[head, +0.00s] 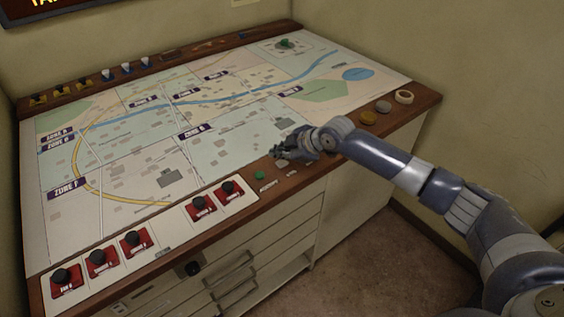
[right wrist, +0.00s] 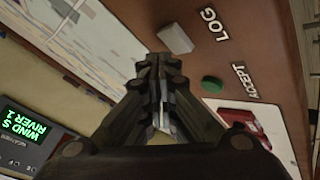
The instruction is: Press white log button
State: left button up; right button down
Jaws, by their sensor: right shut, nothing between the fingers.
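The white log button (right wrist: 175,38) is a pale block on the brown wooden edge of the console, beside the printed word LOG (right wrist: 208,22), in the right wrist view. In the head view it is small and close by my right gripper, hard to make out. My right gripper (head: 278,153) is shut and empty, over the console's front edge near the button. In the right wrist view its closed fingertips (right wrist: 160,66) appear just below the white button, with no clear contact. My left gripper is not in view.
A green accept button (head: 260,175) sits left of the log button. Red switch boxes (head: 228,191) with black knobs line the front edge. The map table (head: 130,145) fills the console top. Round discs and a tape roll (head: 404,97) lie at the right corner.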

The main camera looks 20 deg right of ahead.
aim_at(280, 164)
dwell(0.5)
jog(key=shift+f, duration=0.4)
jog(key=shift+f+b, duration=0.3)
jog(key=shift+f, duration=0.15)
dwell(0.5)
dwell(0.3)
jog(key=shift+r+p, duration=0.75)
jog(key=shift+r, duration=0.05)
notch_tip(280, 164, up, 5)
jog(key=p, duration=0.4)
jog(key=shift+r, duration=0.1)
